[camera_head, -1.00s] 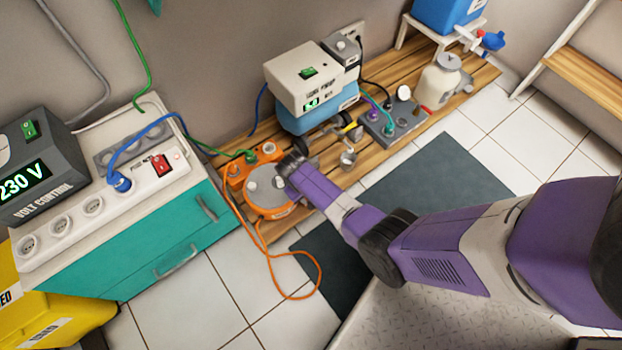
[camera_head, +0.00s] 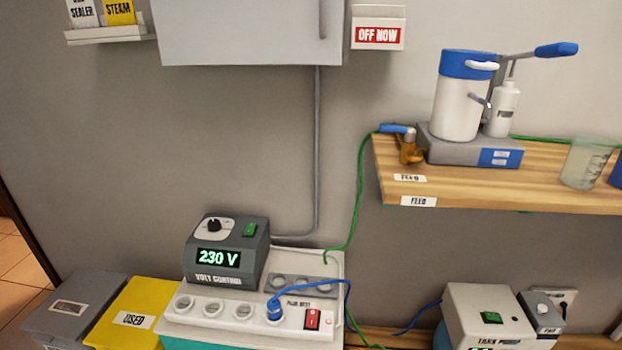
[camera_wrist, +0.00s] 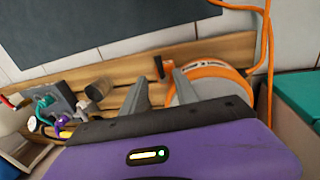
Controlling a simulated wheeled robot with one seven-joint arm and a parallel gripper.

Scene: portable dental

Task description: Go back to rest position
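My gripper (camera_wrist: 160,92) shows in the wrist view, with its two grey fingers apart and nothing held between them. The fingers point toward the wooden slatted bench (camera_wrist: 232,48). An orange round unit with a pale top (camera_wrist: 208,72) is just beyond and right of the right finger. A small dark part shows past the gap between the fingers; I cannot tell whether anything touches. My arm and gripper are out of the head view.
The head view shows the volt control box (camera_head: 226,250) reading 230 V, a socket strip (camera_head: 240,312) with a blue plug (camera_head: 274,311), a wooden shelf (camera_head: 470,188) with a white and blue vessel (camera_head: 459,95), and a yellow box (camera_head: 132,312). An orange cable (camera_wrist: 267,45) hangs at right in the wrist view.

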